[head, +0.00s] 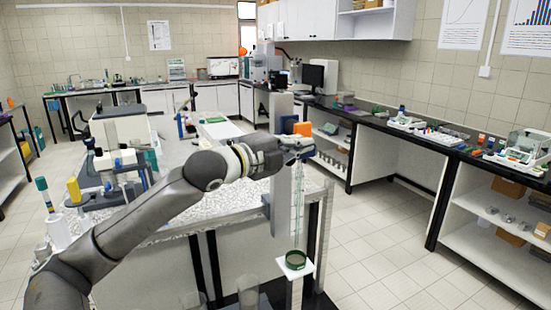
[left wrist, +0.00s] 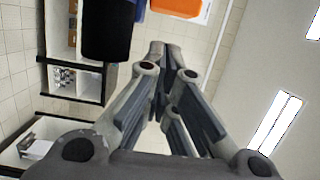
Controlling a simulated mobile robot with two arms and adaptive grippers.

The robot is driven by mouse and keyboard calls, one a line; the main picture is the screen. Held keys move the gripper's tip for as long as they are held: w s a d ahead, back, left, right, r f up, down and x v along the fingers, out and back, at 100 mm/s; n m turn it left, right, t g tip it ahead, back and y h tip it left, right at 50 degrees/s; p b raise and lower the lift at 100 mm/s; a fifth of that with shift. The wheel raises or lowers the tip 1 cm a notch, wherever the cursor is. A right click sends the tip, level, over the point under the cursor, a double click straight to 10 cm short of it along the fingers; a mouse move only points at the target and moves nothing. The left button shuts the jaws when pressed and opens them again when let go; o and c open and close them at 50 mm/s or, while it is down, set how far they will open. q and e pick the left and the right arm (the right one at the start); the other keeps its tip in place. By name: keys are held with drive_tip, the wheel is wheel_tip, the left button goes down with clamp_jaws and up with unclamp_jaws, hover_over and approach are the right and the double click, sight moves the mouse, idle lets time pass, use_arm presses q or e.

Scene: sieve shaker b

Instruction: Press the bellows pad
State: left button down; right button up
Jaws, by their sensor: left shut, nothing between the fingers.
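My left gripper (head: 300,147) reaches in from the left over the end of the speckled bench and is seen nearly end-on in the head view. In the left wrist view its fingers (left wrist: 168,55) come together with nothing between them. A dark green, ring-like round piece (head: 295,260) sits on a small white platform (head: 296,269) low at the bench end, below the gripper and apart from it. A pale upright column (head: 282,200) stands just under the gripper. I cannot tell for sure which part is the bellows pad. My right gripper does not show.
The speckled bench (head: 190,212) carries instruments at the left. A dark counter (head: 440,145) with equipment runs along the right wall. Tiled floor (head: 380,240) lies free between them.

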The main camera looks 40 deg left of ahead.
use_arm(q)
drive_tip(key=s+b, duration=0.3)
drive_tip(key=s, duration=0.4)
drive_tip(key=shift+a+r+b, duration=0.15)
drive_tip(key=shift+r+b, duration=0.1)
drive_tip(key=shift+b, duration=0.05)
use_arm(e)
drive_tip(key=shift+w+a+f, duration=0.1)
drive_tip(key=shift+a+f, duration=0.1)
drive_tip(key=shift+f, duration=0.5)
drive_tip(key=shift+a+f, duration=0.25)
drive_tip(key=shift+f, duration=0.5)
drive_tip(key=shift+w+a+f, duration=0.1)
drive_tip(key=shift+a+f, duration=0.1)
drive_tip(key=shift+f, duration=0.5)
